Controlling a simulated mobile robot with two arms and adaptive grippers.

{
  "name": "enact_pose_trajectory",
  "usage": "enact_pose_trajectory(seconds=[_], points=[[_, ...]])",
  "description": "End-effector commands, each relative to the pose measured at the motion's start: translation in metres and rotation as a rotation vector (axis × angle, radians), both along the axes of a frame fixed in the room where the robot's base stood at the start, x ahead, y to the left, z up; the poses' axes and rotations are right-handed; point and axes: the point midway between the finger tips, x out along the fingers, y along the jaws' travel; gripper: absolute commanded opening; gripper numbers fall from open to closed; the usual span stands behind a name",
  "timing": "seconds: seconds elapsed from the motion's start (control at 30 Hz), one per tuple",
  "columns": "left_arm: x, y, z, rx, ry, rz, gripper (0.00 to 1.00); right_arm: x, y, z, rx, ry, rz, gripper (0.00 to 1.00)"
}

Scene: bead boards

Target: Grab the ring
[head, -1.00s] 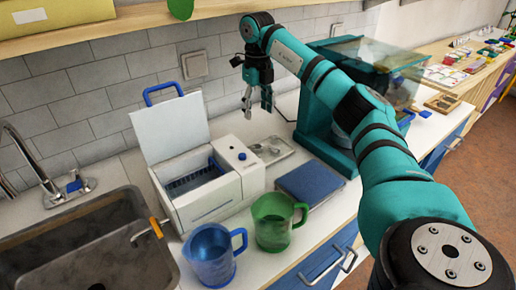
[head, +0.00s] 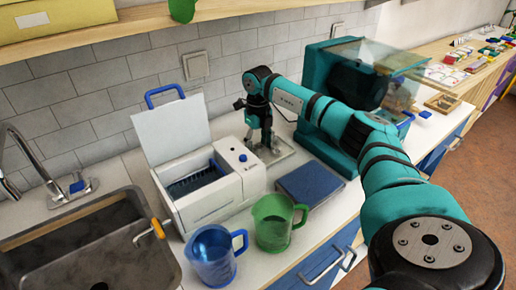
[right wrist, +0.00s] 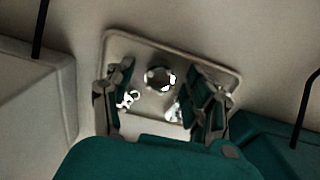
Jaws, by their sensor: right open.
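A small metal tray (right wrist: 134,50) lies under my right gripper on the counter; its edge also shows in the head view (head: 287,152). A round, shiny ring-like piece (right wrist: 171,80) lies on the tray, between and a little beyond my fingertips in the right wrist view. Other small shiny pieces (right wrist: 128,99) lie near the left finger and near the right finger; their shapes are hard to tell. My right gripper (head: 262,148) points down over the tray, open, its fingers apart on both sides of the pieces. In the head view the gripper hides most of the tray.
A white box with a raised lid (head: 215,200) stands close left of the gripper. A teal machine (head: 318,145) stands close right. A blue-topped square plate (head: 310,183), a green jug (head: 272,232) and a blue jug (head: 212,262) stand in front.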

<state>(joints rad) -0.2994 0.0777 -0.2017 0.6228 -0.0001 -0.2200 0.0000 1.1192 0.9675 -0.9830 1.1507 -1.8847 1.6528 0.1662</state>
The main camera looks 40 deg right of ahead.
Motion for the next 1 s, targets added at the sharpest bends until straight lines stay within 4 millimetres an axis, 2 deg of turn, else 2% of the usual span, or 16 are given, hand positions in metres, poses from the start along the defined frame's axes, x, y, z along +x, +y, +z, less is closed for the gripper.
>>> enact_pose_trajectory(seconds=[0.17,0.47,0.77,0.87,1.0], points=[[0.000,0.000,0.000,0.000,0.000,0.000,0.29,0.000,0.000,0.000,0.000,0.000,0.000,0.54],[-0.001,0.001,0.000,0.001,0.002,0.000,0.29,0.000,0.000,0.000,0.000,0.000,0.000,0.14],[-0.001,0.002,-0.001,0.002,0.003,0.001,0.29,0.001,0.000,0.003,0.000,-0.002,0.000,0.13],[-0.001,0.003,-0.002,0.004,0.003,0.001,0.29,0.001,0.000,0.013,0.001,-0.004,0.000,0.13],[-0.002,0.003,-0.005,0.004,0.003,0.001,0.29,0.002,0.000,0.040,0.001,-0.006,0.000,0.13]])
